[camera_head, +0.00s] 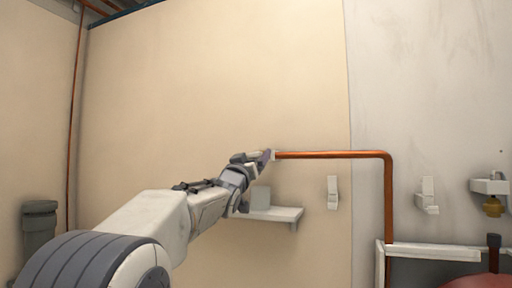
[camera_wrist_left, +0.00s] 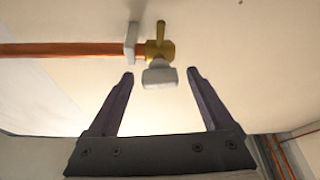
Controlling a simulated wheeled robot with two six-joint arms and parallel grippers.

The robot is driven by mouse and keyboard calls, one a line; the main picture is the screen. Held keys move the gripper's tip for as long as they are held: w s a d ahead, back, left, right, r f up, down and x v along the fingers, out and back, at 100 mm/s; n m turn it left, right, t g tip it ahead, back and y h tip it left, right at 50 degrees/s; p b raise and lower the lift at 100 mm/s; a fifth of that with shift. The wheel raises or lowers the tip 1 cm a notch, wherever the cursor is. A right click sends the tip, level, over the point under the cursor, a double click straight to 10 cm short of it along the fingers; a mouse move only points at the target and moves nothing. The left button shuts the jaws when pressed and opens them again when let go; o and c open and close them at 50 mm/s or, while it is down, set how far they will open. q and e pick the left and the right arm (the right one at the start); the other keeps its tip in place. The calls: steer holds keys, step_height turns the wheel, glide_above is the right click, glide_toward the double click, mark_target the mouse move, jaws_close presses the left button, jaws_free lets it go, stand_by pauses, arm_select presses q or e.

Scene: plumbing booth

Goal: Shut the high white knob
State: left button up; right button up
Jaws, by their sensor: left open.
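In the left wrist view, the white knob (camera_wrist_left: 159,77) sits on a brass valve (camera_wrist_left: 160,48) at the end of a copper pipe (camera_wrist_left: 65,50). My left gripper (camera_wrist_left: 161,76) is open, with its two dark fingers pointing toward the valve. In this view the knob shows between the fingertips, with a gap on each side; I cannot tell how far in front of them it is. In the head view, my left gripper (camera_head: 265,156) is at the left end of the copper pipe (camera_head: 335,155) and hides the valve and knob there. My right gripper is not in view.
A white shelf (camera_head: 285,214) with a pale block is on the wall below my left gripper. White wall brackets (camera_head: 333,193) and another brass valve (camera_head: 493,206) are to the right. A white rail (camera_head: 440,252) and a red rounded thing (camera_head: 465,282) are at lower right.

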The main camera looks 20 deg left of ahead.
arm_select(q)
steer(key=shift+w+r, duration=0.25)
steer(key=shift+w, duration=0.35)
jaws_close()
steer(key=shift+m+h+p, duration=0.35)
steer(key=shift+m+h, duration=0.45)
steer(key=shift+m, duration=0.7)
jaws_free()
